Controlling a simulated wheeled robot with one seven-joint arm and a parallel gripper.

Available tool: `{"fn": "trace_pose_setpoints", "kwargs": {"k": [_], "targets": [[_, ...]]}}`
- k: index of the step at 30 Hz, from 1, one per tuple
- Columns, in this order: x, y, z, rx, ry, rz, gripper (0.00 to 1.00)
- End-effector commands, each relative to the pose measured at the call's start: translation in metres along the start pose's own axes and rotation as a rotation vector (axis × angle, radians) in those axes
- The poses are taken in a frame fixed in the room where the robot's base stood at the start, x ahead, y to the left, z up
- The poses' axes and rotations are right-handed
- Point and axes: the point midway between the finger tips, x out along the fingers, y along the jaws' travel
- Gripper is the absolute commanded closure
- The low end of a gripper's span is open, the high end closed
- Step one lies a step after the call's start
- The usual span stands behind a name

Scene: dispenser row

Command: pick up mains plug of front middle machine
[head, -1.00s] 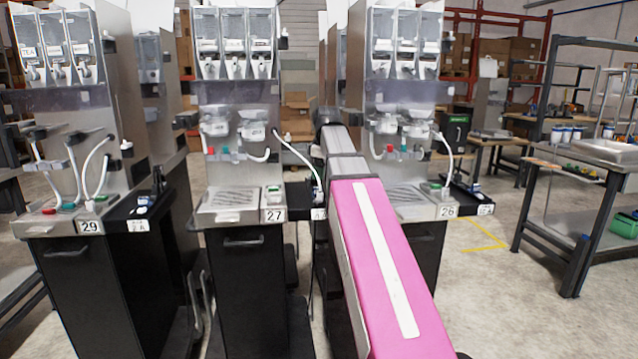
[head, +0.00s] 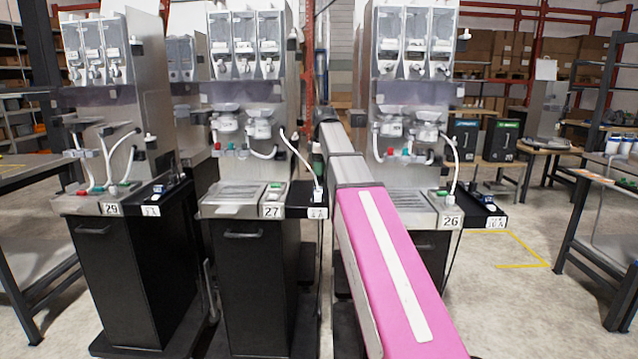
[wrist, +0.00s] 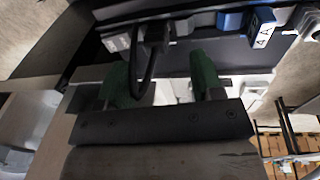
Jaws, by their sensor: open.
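The front middle machine (head: 238,215), labelled 27, stands upright with a black side shelf (head: 300,212) at its right. A white cable runs down to a small white piece (head: 318,194) on that shelf. In the wrist view, a black plug (wrist: 156,34) with a looped black cable sits in a dark strip, beside a white block (wrist: 117,40) and blue blocks (wrist: 230,20). My gripper (wrist: 160,80) is open, its two green fingers apart and pointing at the strip. The plug is ahead, between the lines of the fingers; the cable loop hangs in the gap.
Machine 29 (head: 95,215) stands to the left and machine 26 (head: 440,215) to the right, partly behind my arm. Workbenches stand at the far left (head: 40,180) and right (head: 600,180). Floor with yellow tape (head: 520,262) is free at the right.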

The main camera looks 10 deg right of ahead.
Motion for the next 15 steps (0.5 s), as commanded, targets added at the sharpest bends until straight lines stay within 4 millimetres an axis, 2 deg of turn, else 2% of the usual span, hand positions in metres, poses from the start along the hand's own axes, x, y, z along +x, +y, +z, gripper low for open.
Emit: {"fn": "trace_pose_setpoints", "kwargs": {"k": [9,15], "targets": [[0.040,0.003,0.000,0.001,0.000,-0.001,0.39],[0.047,0.003,0.000,0.001,0.000,0.000,0.39]]}}
